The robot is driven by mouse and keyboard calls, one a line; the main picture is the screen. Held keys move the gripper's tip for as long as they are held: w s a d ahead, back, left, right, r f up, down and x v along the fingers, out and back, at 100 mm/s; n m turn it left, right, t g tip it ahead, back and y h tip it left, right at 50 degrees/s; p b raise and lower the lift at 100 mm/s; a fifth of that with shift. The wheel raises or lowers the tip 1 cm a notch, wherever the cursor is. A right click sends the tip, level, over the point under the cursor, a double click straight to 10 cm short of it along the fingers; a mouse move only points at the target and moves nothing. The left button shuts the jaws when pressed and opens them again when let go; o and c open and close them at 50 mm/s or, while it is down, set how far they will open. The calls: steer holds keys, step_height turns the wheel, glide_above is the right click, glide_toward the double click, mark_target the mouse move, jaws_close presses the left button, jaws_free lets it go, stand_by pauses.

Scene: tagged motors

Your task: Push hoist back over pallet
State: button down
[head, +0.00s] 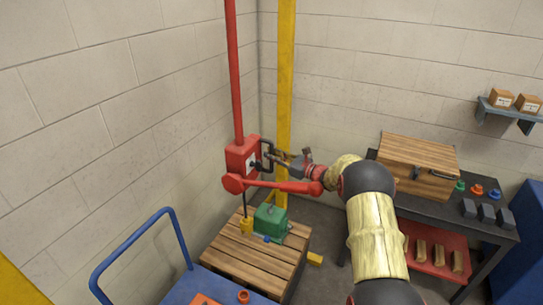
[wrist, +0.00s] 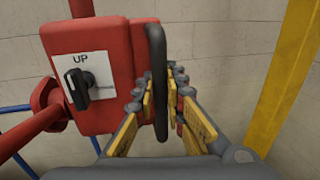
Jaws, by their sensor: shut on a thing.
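The red hoist (head: 240,157) has a red pole above it, a red bar in front, and a black handle (wrist: 157,60) on its side. In the wrist view its box (wrist: 112,45) shows a black knob on a plate marked UP. My gripper (head: 285,163) is shut on the handle, whose bar stands upright between the yellow finger pads in the wrist view. The wooden pallet (head: 255,267) lies below. A green motor (head: 270,220) stands on it. A yellow block (head: 246,225) hangs on a dark line beside the motor; whether it touches the pallet cannot be told.
A yellow post (head: 284,90) stands close behind my gripper. A blue cart (head: 180,250) is at the front left. A dark bench (head: 440,208) with a wooden box (head: 420,160) is on the right. Block walls close the corner.

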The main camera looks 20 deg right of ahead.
steer(key=c, duration=1.8)
jaws_free()
steer(key=shift+c, duration=0.2)
steer(key=v, duration=1.2)
